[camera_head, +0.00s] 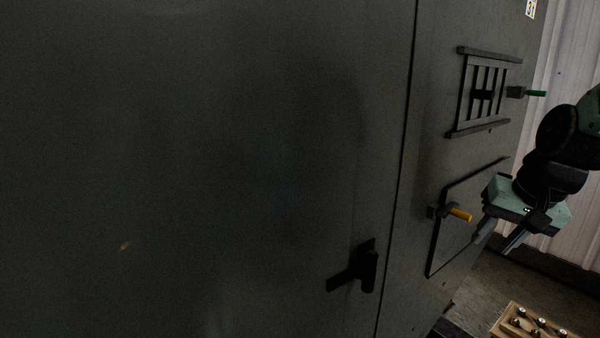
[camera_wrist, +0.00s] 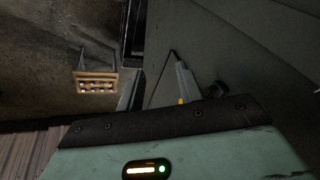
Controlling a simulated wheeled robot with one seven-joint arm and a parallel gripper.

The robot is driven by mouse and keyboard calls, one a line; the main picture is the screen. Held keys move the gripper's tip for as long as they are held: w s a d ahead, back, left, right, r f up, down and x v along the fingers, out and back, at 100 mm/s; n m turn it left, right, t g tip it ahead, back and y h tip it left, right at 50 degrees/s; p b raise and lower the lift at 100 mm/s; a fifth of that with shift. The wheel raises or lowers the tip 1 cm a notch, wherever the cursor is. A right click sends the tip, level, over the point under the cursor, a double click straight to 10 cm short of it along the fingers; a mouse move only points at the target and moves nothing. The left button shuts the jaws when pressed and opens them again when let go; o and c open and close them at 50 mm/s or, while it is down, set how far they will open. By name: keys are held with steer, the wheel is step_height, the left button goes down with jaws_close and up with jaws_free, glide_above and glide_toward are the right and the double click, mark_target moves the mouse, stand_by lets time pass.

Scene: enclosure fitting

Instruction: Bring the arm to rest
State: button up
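My gripper (camera_head: 496,243) is at the right of the head view, in front of the lower panel (camera_head: 455,245) of the dark enclosure. Its two fingers point down and stand apart, with nothing visible between them. The wrist view also shows the open gripper (camera_wrist: 156,82), its fingers apart. A yellow-handled part (camera_head: 460,214) sticks out from the panel just left of my gripper. I cannot tell whether a finger touches the panel. In the wrist view, a bit of yellow (camera_wrist: 181,100) shows beside the right finger.
The enclosure's large door (camera_head: 220,150) fills the left, with a black handle (camera_head: 367,268). A barred vent frame (camera_head: 485,92) and a green-handled part (camera_head: 530,93) are above my gripper. A wooden tray (camera_head: 498,331) holding several small fittings is low at right. Floor (camera_head: 530,285) shows beside it.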

steer(key=s+a+f+n+g+h, duration=0.1)
steer(key=s+a+f+n, duration=0.1)
steer(key=s+f+n, duration=0.55)
steer(key=s+a+f+n+g+b, duration=0.1)
steer(key=s+a+f+n+b, duration=0.1)
steer(key=s+a+f+b, duration=0.3)
steer(key=s+a+f+n+g+b, duration=0.2)
steer(key=s+a+f+b, duration=0.3)
steer(key=s+a, duration=0.5)
steer(key=a+n+b, duration=0.1)
steer(key=a, duration=0.2)
steer(key=shift+s+f+b, duration=0.2)
steer(key=shift+f+b, duration=0.1)
steer(key=shift+b, duration=0.1)
